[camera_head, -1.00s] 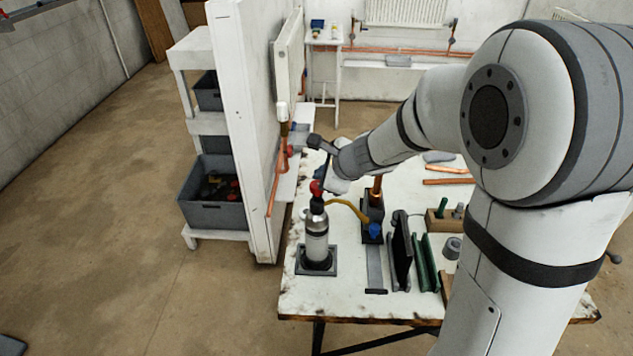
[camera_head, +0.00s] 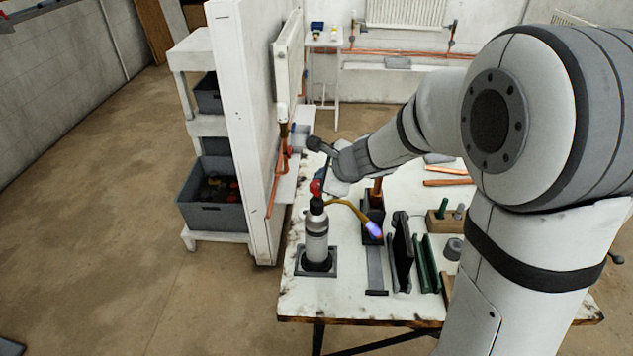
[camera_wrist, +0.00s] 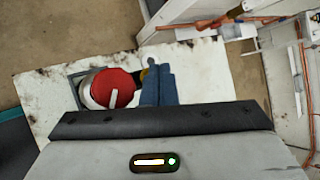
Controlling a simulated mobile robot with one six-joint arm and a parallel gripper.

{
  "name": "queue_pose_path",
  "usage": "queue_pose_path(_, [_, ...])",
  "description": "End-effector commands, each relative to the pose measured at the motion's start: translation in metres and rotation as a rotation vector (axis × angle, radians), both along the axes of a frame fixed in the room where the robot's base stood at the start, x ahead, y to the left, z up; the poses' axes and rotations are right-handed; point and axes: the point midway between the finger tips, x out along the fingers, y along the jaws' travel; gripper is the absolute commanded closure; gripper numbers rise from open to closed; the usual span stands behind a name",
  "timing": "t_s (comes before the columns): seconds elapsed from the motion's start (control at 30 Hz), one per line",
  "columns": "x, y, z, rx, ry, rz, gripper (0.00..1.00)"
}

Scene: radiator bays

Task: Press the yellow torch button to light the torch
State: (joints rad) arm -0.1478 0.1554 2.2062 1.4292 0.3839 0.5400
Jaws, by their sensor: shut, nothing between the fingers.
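The torch (camera_head: 317,237) is a grey canister standing upright in a square dark holder at the bench's front left. It has a red knob (camera_head: 316,188) on top, also large and round in the wrist view (camera_wrist: 112,88). A yellowish tube (camera_head: 346,203) runs right from its top to a nozzle with a bright violet-white glow (camera_head: 374,230). My gripper (camera_head: 320,174) is shut and empty at the torch head, just beside the red knob. Its blue fingers show together in the wrist view (camera_wrist: 158,85). A bit of yellow (camera_wrist: 144,75) shows beside them; the button is mostly hidden.
The white bench (camera_head: 350,304) holds a dark upright plate (camera_head: 402,250), a green part (camera_head: 427,265) and copper pipes (camera_head: 447,182) right of the torch. A white partition (camera_head: 243,140) with a radiator stands close on the left. Open floor lies further left.

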Motion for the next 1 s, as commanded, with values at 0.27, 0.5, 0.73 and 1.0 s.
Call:
queue_pose_path(0.27, [0.0, 0.0, 0.009, -0.001, 0.0, 0.001, 1.0])
queue_pose_path(0.5, [0.0, 0.0, 0.018, -0.001, 0.0, 0.001, 1.0])
queue_pose_path(0.73, [0.0, 0.0, 0.017, -0.001, 0.0, 0.001, 1.0])
queue_pose_path(1.0, [0.0, 0.001, 0.035, 0.001, 0.0, 0.001, 1.0])
